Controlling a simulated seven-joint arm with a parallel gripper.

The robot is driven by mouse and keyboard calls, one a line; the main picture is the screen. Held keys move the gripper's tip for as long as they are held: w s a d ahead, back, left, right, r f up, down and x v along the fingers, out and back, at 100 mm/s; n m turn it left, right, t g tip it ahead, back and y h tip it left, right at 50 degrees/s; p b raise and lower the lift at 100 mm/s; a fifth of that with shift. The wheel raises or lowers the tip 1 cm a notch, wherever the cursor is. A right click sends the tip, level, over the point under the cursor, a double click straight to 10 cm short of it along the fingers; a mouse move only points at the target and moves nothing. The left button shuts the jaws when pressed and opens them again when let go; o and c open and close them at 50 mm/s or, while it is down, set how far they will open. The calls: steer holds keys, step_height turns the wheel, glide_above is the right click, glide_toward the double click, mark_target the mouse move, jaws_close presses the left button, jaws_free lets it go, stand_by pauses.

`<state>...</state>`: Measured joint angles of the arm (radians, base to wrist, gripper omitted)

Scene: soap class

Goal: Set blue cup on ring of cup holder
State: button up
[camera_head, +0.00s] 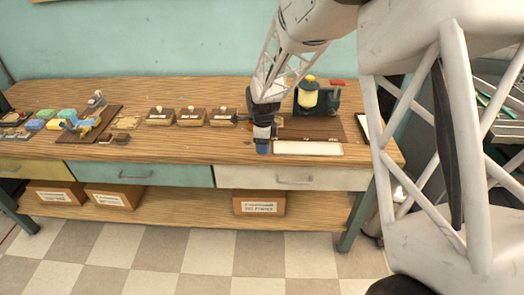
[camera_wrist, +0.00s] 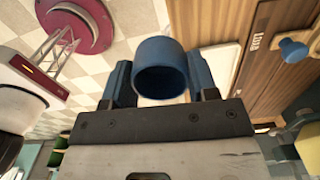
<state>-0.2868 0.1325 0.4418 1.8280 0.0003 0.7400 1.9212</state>
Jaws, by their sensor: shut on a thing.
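My gripper (camera_head: 263,138) is over the front part of the wooden workbench, shut on the blue cup (camera_head: 262,148). In the wrist view the cup (camera_wrist: 160,48) sits between the two blue fingers of my gripper (camera_wrist: 161,85), with its open mouth facing the camera. In the head view only the lower part of the cup shows below the gripper, near the bench's front edge. I cannot clearly make out the cup holder or its ring; my arm and gripper cover part of that area.
A white tray (camera_head: 308,148) and a dark brown board (camera_head: 318,128) lie right of the gripper. A green machine with a yellow part (camera_head: 309,97) stands behind. Several wooden boxes (camera_head: 190,118) stand left. Sponges and a tool board (camera_head: 88,133) are farther left.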

steer(key=w+d+r, duration=0.1)
steer(key=w+d, duration=0.1)
steer(key=w, duration=0.9)
steer(key=w+d+r, duration=0.2)
steer(key=w, duration=1)
steer(key=shift+w+d+n, duration=0.2)
steer(key=shift+n, duration=0.2)
steer(key=shift+f, duration=0.15)
steer(key=shift+f, duration=2.75)
steer(key=shift+f, duration=0.6)
steer(key=o, duration=1.3)
steer(key=shift+r, duration=0.1)
